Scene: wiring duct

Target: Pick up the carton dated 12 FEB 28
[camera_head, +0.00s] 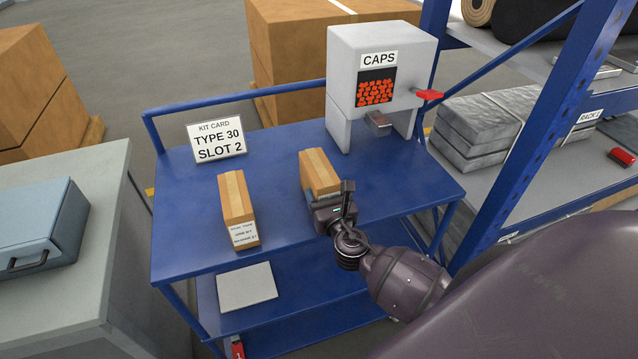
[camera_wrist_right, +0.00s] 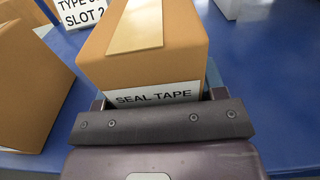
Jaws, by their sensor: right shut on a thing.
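Two brown cartons with a pale tape strip stand on the blue cart top (camera_head: 285,225). The left carton (camera_head: 237,198) has a white label with several small lines that I cannot read surely. The right carton (camera_head: 318,170) is at my right gripper (camera_head: 326,203), which is shut on it. In the right wrist view this carton (camera_wrist_right: 143,50) fills the middle, and its label reads "SEAL TAPE"; the lines below are hidden by the gripper (camera_wrist_right: 160,112). No date is readable on either carton. I cannot tell whether the held carton touches the cart. My left gripper is not in view.
A kit card (camera_head: 217,139) reading "TYPE 30 SLOT 2" stands at the cart's back left. A grey CAPS dispenser (camera_head: 345,85) with a red lever stands at the back right. A blue rack post (camera_head: 530,140) rises right of the cart. A grey bench (camera_head: 75,235) is at left.

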